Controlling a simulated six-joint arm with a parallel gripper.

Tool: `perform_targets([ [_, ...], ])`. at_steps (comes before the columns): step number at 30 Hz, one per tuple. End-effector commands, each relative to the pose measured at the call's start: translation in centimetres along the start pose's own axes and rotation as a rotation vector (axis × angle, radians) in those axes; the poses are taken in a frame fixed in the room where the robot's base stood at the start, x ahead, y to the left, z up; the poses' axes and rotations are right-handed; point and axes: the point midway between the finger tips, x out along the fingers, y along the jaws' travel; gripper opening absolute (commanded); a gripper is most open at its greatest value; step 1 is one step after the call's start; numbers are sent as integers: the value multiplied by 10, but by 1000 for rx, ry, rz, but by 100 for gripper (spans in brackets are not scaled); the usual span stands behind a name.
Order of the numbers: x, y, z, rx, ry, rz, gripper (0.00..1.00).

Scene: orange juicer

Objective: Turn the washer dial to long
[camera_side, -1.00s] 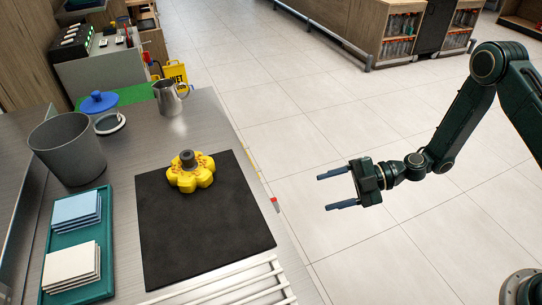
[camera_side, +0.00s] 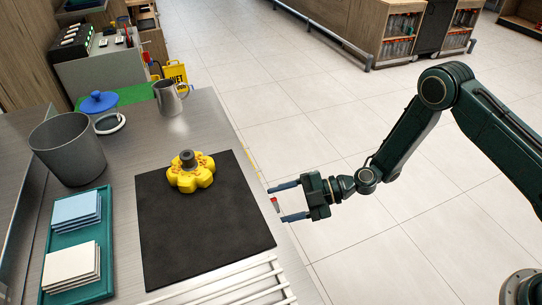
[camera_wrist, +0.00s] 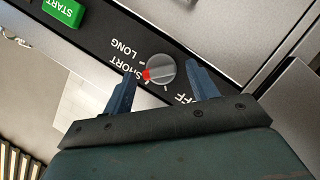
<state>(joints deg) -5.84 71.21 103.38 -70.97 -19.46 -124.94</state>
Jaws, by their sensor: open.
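The washer dial (camera_wrist: 160,71) is a round grey knob on a dark panel in the wrist view. Its red-tipped pointer faces left, beside the SHORT label (camera_wrist: 126,64). The LONG label (camera_wrist: 124,46) is just above SHORT in the picture, and a partly hidden OFF label is right of the knob. The lettering appears upside down. My gripper (camera_wrist: 161,66) is open, with one finger on each side of the knob; contact cannot be told. In the side view my gripper (camera_side: 277,203) is at the counter's right edge, around a small red spot.
A green START button (camera_wrist: 63,11) is on the same panel. On the counter are a black mat (camera_side: 205,240), a yellow flower-shaped object (camera_side: 190,178), a metal pitcher (camera_side: 168,98), a grey bin (camera_side: 70,150) and a teal tray (camera_side: 85,293).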

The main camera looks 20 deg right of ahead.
Motion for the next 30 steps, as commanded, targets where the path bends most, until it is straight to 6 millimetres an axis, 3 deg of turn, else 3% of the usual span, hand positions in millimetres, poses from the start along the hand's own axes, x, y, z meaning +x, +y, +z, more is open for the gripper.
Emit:
perform_targets([
  [13, 9, 0, 0, 1, 0, 1, 58],
  [20, 9, 0, 0, 1, 0, 1, 15],
  [30, 9, 1, 0, 24, 1, -9, 14],
])
